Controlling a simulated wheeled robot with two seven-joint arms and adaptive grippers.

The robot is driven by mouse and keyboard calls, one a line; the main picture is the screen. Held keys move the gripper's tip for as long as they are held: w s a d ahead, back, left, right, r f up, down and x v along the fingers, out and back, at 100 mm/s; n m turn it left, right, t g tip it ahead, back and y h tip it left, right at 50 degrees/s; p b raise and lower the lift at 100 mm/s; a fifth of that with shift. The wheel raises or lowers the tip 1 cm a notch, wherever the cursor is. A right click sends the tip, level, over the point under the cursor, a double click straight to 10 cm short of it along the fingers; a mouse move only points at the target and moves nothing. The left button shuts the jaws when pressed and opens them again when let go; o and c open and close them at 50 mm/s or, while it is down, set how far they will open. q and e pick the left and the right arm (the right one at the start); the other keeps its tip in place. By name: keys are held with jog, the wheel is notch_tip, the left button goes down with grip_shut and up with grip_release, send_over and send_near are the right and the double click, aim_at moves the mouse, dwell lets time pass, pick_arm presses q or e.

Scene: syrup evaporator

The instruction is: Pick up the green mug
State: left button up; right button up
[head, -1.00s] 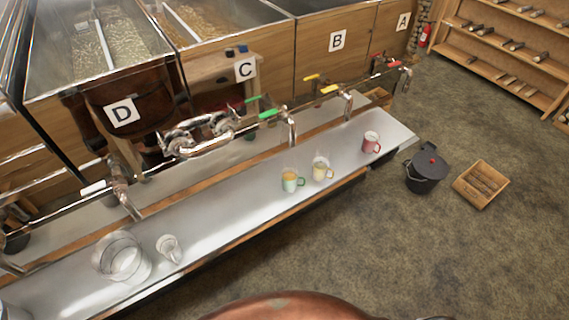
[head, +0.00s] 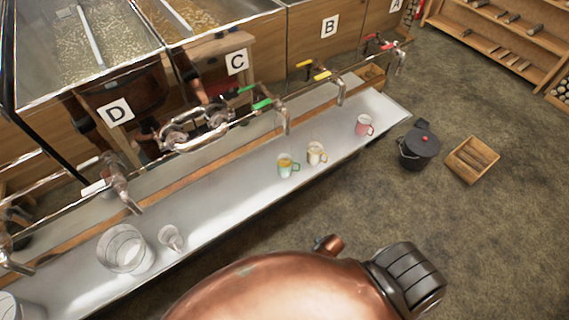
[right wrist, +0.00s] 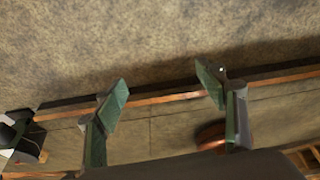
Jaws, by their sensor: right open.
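The green mug (head: 285,166) stands upright on the long metal counter (head: 225,195), its handle toward the right. It looks pale green with a yellowish upper part. A cream mug (head: 316,153) stands just right of it and a red mug (head: 364,126) stands farther right. My right gripper (right wrist: 163,88) shows in the right wrist view with its two green-grey fingers wide apart and nothing between them. No mug is clear in that view. Neither gripper's fingers show in the head view.
Taps with green (head: 262,104) and yellow (head: 321,75) handles overhang the counter's back side. A glass beaker (head: 126,250) and a small clear vessel (head: 171,239) stand at the left. A black pot (head: 419,149) and wooden crate (head: 472,159) sit on the floor at right.

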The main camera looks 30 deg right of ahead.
jog(key=shift+o, duration=0.3)
jog(key=w+a+r+p, duration=0.1)
jog(key=w+r, duration=0.5)
jog(key=r, duration=0.2)
jog(key=shift+a+r+t, duration=0.2)
jog(key=shift+a+t, duration=0.1)
jog(key=shift+a, duration=0.1)
jog(key=w+a+r+n+y+p, duration=0.1)
jog(key=w+a+r+p, duration=0.2)
jog(key=r, duration=0.6)
jog(key=w+a+r+n+y, duration=0.1)
jog(key=w+a+r+n, duration=0.2)
jog(key=r, duration=0.6)
jog(key=w+a+r+y+p, duration=0.1)
jog(key=w+a+r+p, duration=0.1)
jog(key=a+r, duration=0.5)
jog(key=h+p, duration=0.1)
jog(key=p, duration=0.1)
send_near(286, 161)
jog(key=shift+m, duration=0.3)
jog(key=a+f, duration=0.3)
jog(key=shift+w+a+f, duration=0.1)
jog(key=shift+a+f, duration=0.15)
jog(key=shift+w+f, duration=0.2)
jog(key=shift+f, duration=0.25)
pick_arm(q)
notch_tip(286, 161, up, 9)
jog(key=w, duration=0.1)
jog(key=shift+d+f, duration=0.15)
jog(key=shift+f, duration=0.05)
